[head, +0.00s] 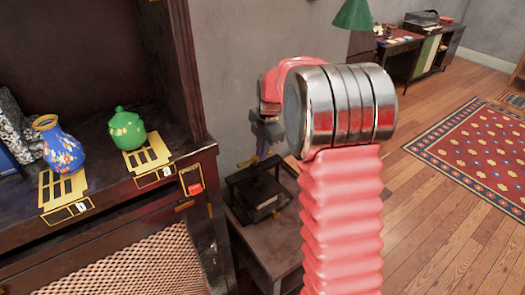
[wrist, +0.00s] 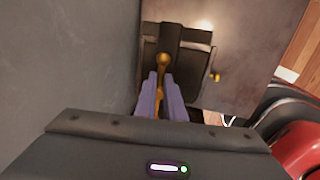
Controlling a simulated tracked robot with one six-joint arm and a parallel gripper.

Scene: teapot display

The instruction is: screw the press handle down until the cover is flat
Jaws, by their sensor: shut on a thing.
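The dark press (head: 255,197) stands on a small table beside the cabinet in the head view. It also shows in the wrist view, as a black frame (wrist: 182,40). Its brass handle (wrist: 163,62) rises in the middle, with a rounded top. My gripper (wrist: 162,82) is over the press, with its two purple-grey fingers on either side of the handle, shut on it. The lower handle and much of the press are hidden behind the fingers and gripper body. I cannot tell whether the cover is flat. In the head view my arm hides part of this area.
A small brass knob (wrist: 216,77) sticks out at the press's right side. The small table (head: 262,238) has bare top around the press. A grey wall is close on the left in the wrist view. The cabinet holds a blue vase (head: 62,148) and a green pot (head: 127,130).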

